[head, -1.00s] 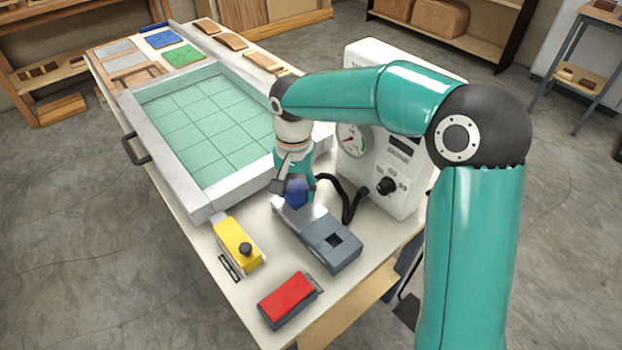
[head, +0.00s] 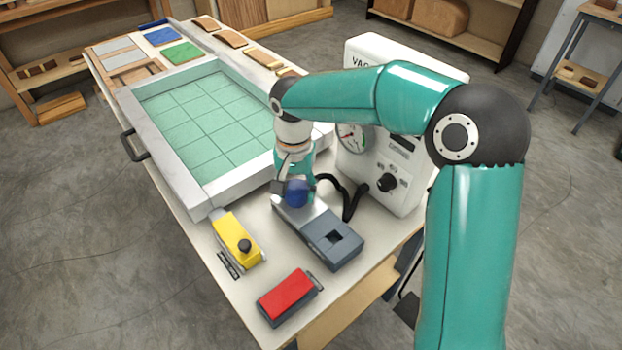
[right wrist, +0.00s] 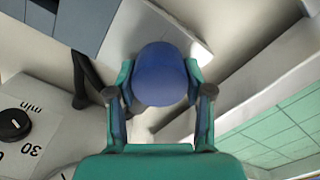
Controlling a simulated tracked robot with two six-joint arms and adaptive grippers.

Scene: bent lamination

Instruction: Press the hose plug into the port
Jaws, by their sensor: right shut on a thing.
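My right gripper (head: 296,192) is shut on a rounded blue thing (head: 298,194), which looks like the hose plug. In the right wrist view, the blue thing (right wrist: 161,74) sits between both fingers. It is over or beside the bright metal end of a grey device (head: 332,239); I cannot tell whether it touches. The black hose (head: 352,204) curves from the white vacuum unit (head: 402,196) toward the gripper. The port is not clearly visible; the gripper and the blue thing may hide it. My left gripper is not in view.
A tray-like frame with a green gridded floor (head: 205,120) lies left of the gripper. A yellow tool (head: 232,234) and a red-topped block (head: 287,294) lie near the front edge. Colored sample sheets, among them a green one (head: 183,53), lie at the back.

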